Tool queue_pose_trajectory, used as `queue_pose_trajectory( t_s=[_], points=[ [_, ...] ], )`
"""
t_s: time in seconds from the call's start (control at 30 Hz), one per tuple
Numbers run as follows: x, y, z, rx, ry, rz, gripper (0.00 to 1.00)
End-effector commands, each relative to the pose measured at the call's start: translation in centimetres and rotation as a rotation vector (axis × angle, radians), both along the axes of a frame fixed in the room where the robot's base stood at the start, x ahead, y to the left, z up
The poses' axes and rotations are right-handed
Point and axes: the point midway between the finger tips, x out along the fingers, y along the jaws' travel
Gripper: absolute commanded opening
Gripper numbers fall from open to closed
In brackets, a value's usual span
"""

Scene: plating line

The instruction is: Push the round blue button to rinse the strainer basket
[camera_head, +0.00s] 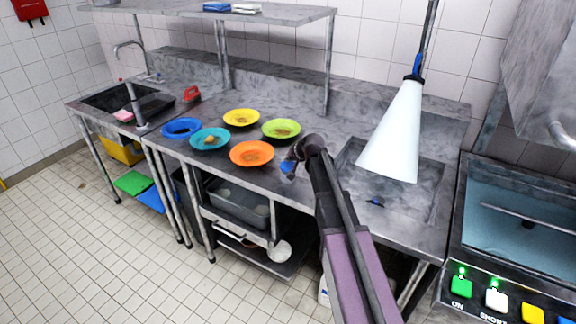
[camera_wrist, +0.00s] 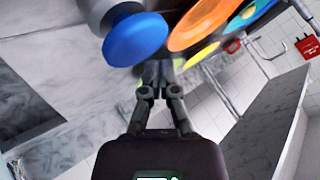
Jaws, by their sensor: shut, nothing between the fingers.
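The round blue button (camera_wrist: 135,38) sits on a grey cylindrical housing (camera_wrist: 98,12) at the top of the wrist view. In the head view a blue patch (camera_head: 288,167) beside the end of my arm appears to be this button. My gripper (camera_wrist: 158,67) is shut and empty. Its fingertips are beside the button's lower right edge in the wrist view; I cannot tell whether they touch. The fingertips are not clear in the head view. I cannot make out a strainer basket; a small blue and dark thing (camera_head: 376,202) lies in the right sink (camera_head: 425,180).
A white cone (camera_head: 395,130) hangs below a blue nozzle (camera_head: 417,65) over the right sink; water or solid, I cannot tell. Several coloured plates, including an orange one (camera_head: 252,153), stand left of my arm. A shelf (camera_head: 275,15) is above. A control panel (camera_head: 500,296) stands right.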

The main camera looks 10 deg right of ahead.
Motion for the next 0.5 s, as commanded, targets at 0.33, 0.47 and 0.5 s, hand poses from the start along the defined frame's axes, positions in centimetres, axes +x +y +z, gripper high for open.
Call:
queue_pose_trajectory(
  t_s=[0.33,0.47,0.5],
  points=[
    [0.0,0.0,2.4,0.0,0.0,0.0,0.0],
    [0.0,0.0,3.3,0.0,0.0,0.0,0.0],
    [0.0,0.0,3.6,0.0,0.0,0.0,0.0]
  ],
)
